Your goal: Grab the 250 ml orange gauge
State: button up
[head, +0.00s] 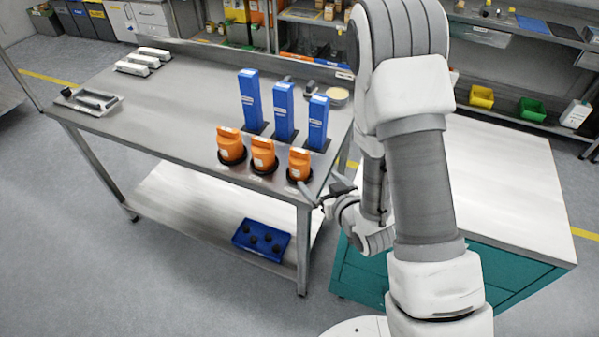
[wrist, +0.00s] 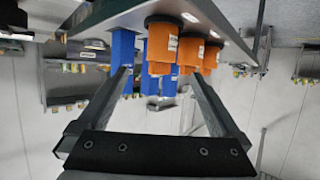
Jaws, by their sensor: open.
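Three orange gauges stand upright in black ring bases in a row at the table's near right: left gauge (head: 231,147), middle gauge (head: 264,154) and right gauge (head: 299,163). Their labels are too small to read, so I cannot tell which is 250 ml. My gripper (head: 318,193) is open and empty at the table's right front edge, close to the right gauge. The wrist view is upside down. There the nearest orange gauge (wrist: 162,48) shows ahead, in the gap between the open fingers (wrist: 160,80), with the other orange gauges (wrist: 200,52) beyond it.
Three tall blue blocks (head: 284,112) stand just behind the orange gauges. White items (head: 145,62) and a small tray (head: 92,102) lie on the table's far left. A blue tray (head: 262,240) sits on the lower shelf. A teal-sided cabinet (head: 500,190) stands to the right.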

aim_at(300, 160)
jog(key=shift+b+x, duration=1.95)
jog(key=shift+b, duration=3.2)
jog(key=x, duration=1)
jog(key=shift+a+r, duration=0.15)
jog(key=shift+r, duration=0.1)
jog(key=c, duration=1.3)
jog(key=shift+c, duration=0.7)
jog(key=shift+r, duration=0.15)
